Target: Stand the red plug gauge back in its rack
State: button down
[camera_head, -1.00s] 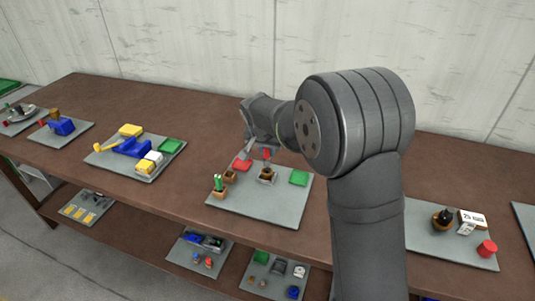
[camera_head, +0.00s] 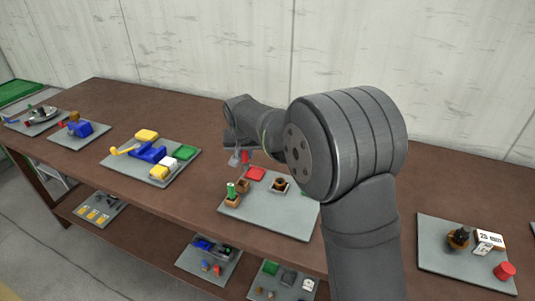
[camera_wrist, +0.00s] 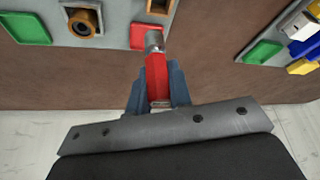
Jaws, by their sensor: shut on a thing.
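My gripper (camera_head: 240,158) is shut on the red plug gauge (camera_head: 245,158), held above the back of the middle grey tray. In the wrist view my gripper (camera_wrist: 157,95) has a finger on each side of the gauge's red body (camera_wrist: 157,75); its silvery end (camera_wrist: 153,40) points away from my palm. A brown block with a round hole (camera_wrist: 84,22) stands apart from the gauge; it also shows in the head view (camera_head: 280,185). Another brown block (camera_head: 242,185) stands further left, partly cut off in the wrist view (camera_wrist: 160,5). Which block is the rack I cannot tell.
A green peg (camera_head: 231,188) stands in a brown block at the tray's left. A flat red pad (camera_head: 256,174) and a green pad (camera_wrist: 25,27) lie on the middle tray. Neighbouring trays hold yellow and blue parts (camera_head: 150,153) and a red cylinder (camera_head: 504,271).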

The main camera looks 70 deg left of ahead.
jog(key=shift+s+a+n, duration=0.25)
jog(key=shift+s+n, duration=0.15)
jog(key=shift+s, duration=0.35)
jog(key=shift+f, duration=2.45)
jog(key=shift+f, duration=2)
jog(key=c, duration=1.2)
grip_release()
jog(key=shift+c, duration=0.2)
jog(key=v, duration=1.7)
jog(key=shift+w+d+r, duration=0.15)
jog(key=shift+r, duration=0.05)
